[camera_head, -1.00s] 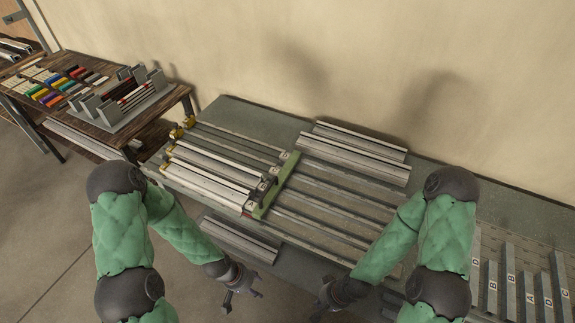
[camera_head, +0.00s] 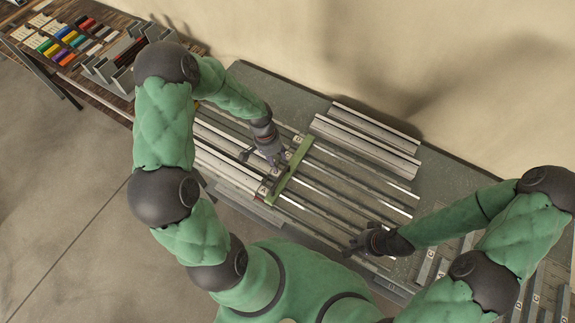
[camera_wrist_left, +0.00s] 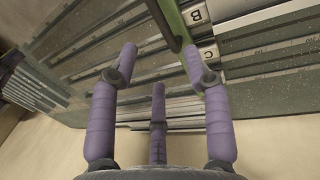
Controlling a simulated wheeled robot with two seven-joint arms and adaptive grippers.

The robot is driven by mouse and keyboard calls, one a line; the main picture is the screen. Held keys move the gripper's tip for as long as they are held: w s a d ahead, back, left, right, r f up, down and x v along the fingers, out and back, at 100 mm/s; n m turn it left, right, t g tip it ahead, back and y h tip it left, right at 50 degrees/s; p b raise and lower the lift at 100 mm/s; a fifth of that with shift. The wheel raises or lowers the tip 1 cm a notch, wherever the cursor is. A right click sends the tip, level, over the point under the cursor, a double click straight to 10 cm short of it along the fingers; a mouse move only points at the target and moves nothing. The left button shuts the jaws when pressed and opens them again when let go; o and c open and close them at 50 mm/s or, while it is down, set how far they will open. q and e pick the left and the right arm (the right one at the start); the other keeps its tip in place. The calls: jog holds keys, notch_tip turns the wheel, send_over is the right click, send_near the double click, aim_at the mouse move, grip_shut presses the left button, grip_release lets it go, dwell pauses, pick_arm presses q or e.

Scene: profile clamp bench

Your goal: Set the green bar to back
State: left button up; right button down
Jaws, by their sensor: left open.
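The green bar (camera_head: 291,170) lies across the metal rails on the bench, beside a row of lettered tags. My left gripper (camera_head: 277,161) is over the bar's left side near its middle, open and empty. In the left wrist view the green bar (camera_wrist_left: 171,20) runs toward the right finger of my left gripper (camera_wrist_left: 158,52); I cannot tell whether they touch. Tags B (camera_wrist_left: 196,15) and C (camera_wrist_left: 208,54) show beside it. My right gripper (camera_head: 352,247) is over the front right rails, away from the bar; its fingers are too small to read.
Light metal profiles (camera_head: 225,155) lie in the rails left of the bar. Two loose profiles (camera_head: 365,140) lie along the back by the wall. Lettered grey blocks (camera_head: 430,268) stand at the right. A side table (camera_head: 112,100) with coloured pieces is at the far left.

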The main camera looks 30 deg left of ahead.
aim_at(281, 177)
pick_arm(q)
jog(key=f, duration=0.3)
jog(key=d+f, duration=0.1)
jog(key=f, duration=0.3)
jog(key=d+f, duration=0.1)
jog(key=f, duration=0.2)
jog(key=shift+s+f, duration=0.15)
jog(key=shift+c, duration=0.3)
grip_shut()
